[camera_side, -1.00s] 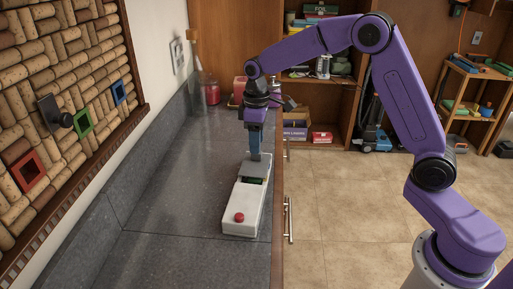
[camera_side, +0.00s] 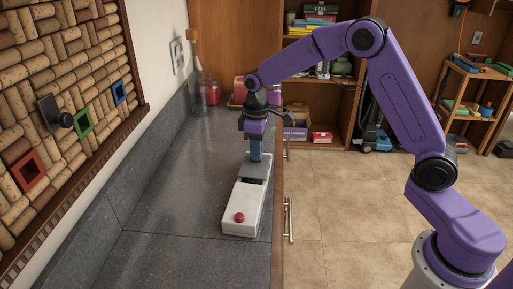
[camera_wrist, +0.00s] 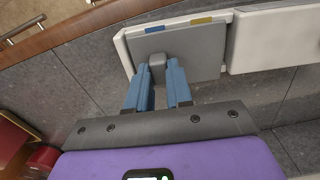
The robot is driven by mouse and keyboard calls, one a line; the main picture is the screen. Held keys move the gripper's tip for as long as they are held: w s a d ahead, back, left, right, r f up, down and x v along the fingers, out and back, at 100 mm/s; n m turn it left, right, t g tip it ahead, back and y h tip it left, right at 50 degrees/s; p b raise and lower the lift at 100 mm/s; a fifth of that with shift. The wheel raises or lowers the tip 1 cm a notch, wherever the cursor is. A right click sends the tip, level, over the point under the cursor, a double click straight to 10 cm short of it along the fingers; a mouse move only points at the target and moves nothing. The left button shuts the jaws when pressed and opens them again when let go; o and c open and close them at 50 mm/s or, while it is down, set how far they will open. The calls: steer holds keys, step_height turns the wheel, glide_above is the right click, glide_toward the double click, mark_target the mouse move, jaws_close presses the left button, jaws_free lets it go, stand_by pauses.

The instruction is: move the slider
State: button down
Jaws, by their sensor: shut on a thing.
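The slider is a grey plate with a raised grey knob on a long white box. In the side view the slider (camera_side: 252,171) covers the far part of the box (camera_side: 243,208), and a dark green gap shows just nearer than it. My gripper (camera_side: 255,155) points down over the slider. In the wrist view the blue fingers of my gripper (camera_wrist: 158,72) are closed around the knob of the slider (camera_wrist: 204,48). A blue mark and a yellow mark show on the white box (camera_wrist: 122,42) along the plate's edge.
A red button (camera_side: 239,217) is on the near end of the white box. A red jar (camera_side: 212,93) stands at the far end of the counter (camera_side: 165,190). A cabinet handle (camera_side: 289,220) sticks out right of the counter edge. The counter left of the box is clear.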

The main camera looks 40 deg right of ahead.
steer(key=s+a, duration=0.2)
steer(key=a, duration=0.1)
steer(key=s+a, duration=0.2)
steer(key=a, duration=0.1)
steer(key=s+a, duration=0.2)
steer(key=s, duration=0.1)
steer(key=shift+a, duration=0.4)
stand_by(0.4)
steer(key=c, duration=1)
jaws_free()
step_height(320, 180, up, 18)
steer(key=shift+f, duration=0.25)
